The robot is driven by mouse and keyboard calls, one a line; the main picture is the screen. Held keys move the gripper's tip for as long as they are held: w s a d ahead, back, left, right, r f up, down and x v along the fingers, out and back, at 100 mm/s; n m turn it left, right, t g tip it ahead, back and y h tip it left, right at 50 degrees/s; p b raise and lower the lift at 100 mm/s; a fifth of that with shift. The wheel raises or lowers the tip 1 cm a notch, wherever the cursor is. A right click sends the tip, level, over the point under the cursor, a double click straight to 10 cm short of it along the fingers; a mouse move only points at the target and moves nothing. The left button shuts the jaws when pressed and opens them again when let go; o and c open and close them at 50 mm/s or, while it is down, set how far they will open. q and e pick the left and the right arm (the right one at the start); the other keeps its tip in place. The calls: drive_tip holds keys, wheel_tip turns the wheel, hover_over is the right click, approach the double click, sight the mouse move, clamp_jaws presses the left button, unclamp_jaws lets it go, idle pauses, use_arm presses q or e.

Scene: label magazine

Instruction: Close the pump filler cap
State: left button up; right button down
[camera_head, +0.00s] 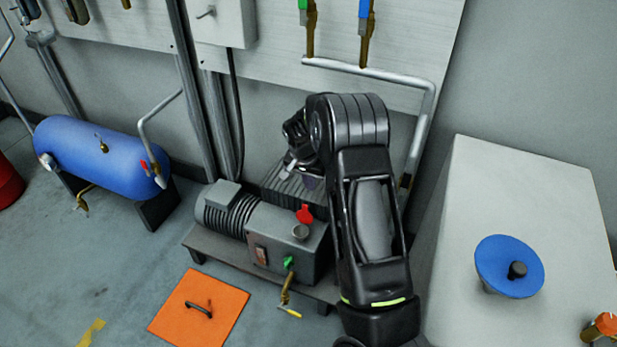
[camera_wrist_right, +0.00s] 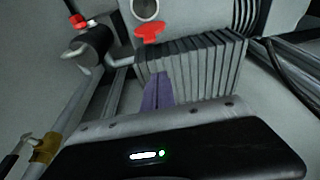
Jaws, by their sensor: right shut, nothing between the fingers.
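The pump (camera_head: 275,240) is a grey unit with a ribbed motor on a low stand. Its red filler cap (camera_head: 305,214) stands open behind the round grey filler neck (camera_head: 300,232), whose mouth is uncovered. In the right wrist view the red cap (camera_wrist_right: 150,34) shows beside the ring-shaped neck (camera_wrist_right: 146,8). My right gripper (camera_head: 311,183) is above the ribbed block behind the cap, apart from the cap. Its purple fingers (camera_wrist_right: 156,92) are together and empty, pointing toward the ribbed block. My left gripper is not in view.
A grey ribbed block (camera_wrist_right: 205,68) lies close ahead of the fingers. A green-handled valve (camera_head: 289,263) is on the pump's front. A blue tank (camera_head: 95,155) stands left, an orange plate (camera_head: 198,308) lies on the floor, and a pale cabinet (camera_head: 520,200) is right.

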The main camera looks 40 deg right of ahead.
drive_tip(key=a+f, duration=0.1)
drive_tip(key=s+a+f, duration=0.1)
drive_tip(key=f, duration=0.1)
drive_tip(key=shift+s+a, duration=0.25)
drive_tip(key=shift+a, duration=0.15)
